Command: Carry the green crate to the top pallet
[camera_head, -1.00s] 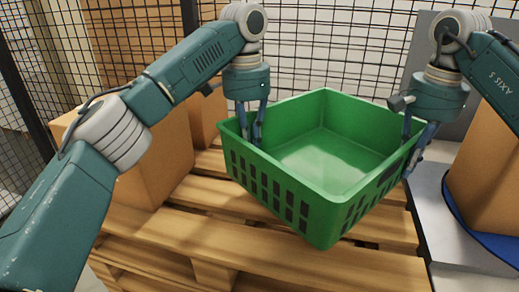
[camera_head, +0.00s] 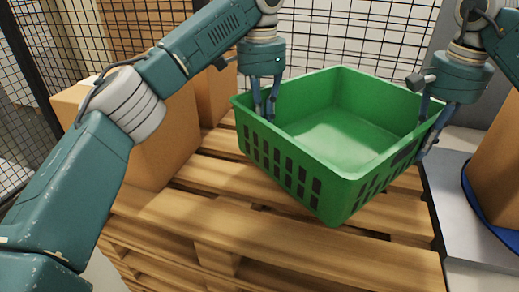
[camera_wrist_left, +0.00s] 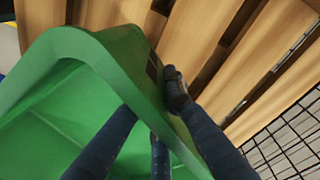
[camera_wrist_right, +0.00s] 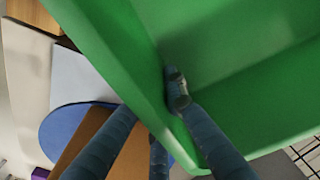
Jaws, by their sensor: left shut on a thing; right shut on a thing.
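The green crate (camera_head: 290,180) is empty and held over the wooden pallet (camera_head: 200,215) in the head view, turned with one corner toward me. My left gripper (camera_head: 265,108) is shut on the crate's left wall, with fingers on both sides of it. The wall also shows between the fingers in the left wrist view (camera_wrist_left: 125,50). My right gripper (camera_head: 428,140) is shut on the crate's right wall, and that wall shows in the right wrist view (camera_wrist_right: 120,60). The gap between the crate's underside and the pallet is hard to tell.
Cardboard boxes (camera_head: 150,140) stand on the pallet at the left. At the right is a grey surface (camera_head: 455,200) with a blue round mat (camera_head: 485,222) and a cardboard box (camera_head: 500,165). A wire mesh fence (camera_head: 345,35) runs behind. The pallet's front boards are bare.

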